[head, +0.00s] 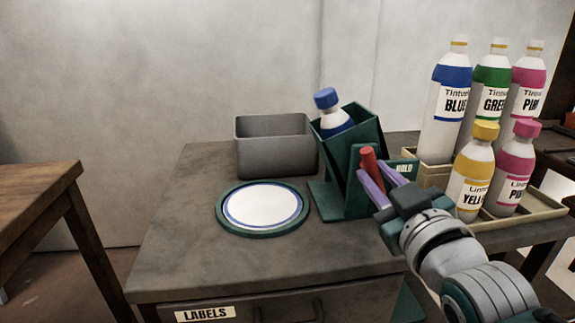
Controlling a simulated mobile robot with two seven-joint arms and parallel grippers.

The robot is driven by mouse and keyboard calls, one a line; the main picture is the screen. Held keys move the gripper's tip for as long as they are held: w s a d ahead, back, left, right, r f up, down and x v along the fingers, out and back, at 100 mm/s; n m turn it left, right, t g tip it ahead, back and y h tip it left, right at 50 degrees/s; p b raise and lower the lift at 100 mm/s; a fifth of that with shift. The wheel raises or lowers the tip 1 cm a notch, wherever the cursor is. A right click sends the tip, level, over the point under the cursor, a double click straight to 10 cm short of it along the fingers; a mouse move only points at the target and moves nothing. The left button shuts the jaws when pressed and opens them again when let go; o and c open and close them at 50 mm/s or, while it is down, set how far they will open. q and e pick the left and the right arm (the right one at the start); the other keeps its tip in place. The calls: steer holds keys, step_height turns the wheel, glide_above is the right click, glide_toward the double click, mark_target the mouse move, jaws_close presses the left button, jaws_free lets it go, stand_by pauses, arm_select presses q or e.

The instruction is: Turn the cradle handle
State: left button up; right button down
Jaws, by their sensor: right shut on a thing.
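The green cradle (344,174) stands on the grey cabinet top, with a blue-capped bottle (333,113) leaning in it, tilted to the left. The cradle's red handle (369,161) sticks up at its right side, beside a small sign reading HOLD (404,168). My right gripper (374,177) comes in from the lower right. Its two purple fingers are on either side of the red handle and shut on it. The lower part of the handle is hidden between the fingers. My left gripper is not in view.
A grey open bin (275,146) stands left of the cradle. A white round plate with a green rim (263,207) lies in front of it. Several coloured bottles (476,175) stand in a beige tiered rack (508,224) at right. The cabinet top's front left (180,235) is clear.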

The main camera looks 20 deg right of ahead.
steer(key=shift+m, duration=0.3)
steer(key=shift+r+m+p, duration=0.1)
steer(key=shift+m+p, duration=0.5)
steer(key=shift+m, duration=0.4)
steer(key=m+p, duration=0.1)
steer(key=m, duration=0.2)
steer(key=shift+m, duration=0.3)
steer(key=m, duration=0.3)
steer(key=shift+m+p, duration=0.3)
steer(key=shift+p, duration=0.1)
steer(key=m, duration=0.4)
steer(key=c, duration=1.4)
jaws_free()
steer(key=shift+m, duration=1.1)
steer(key=shift+o, duration=0.4)
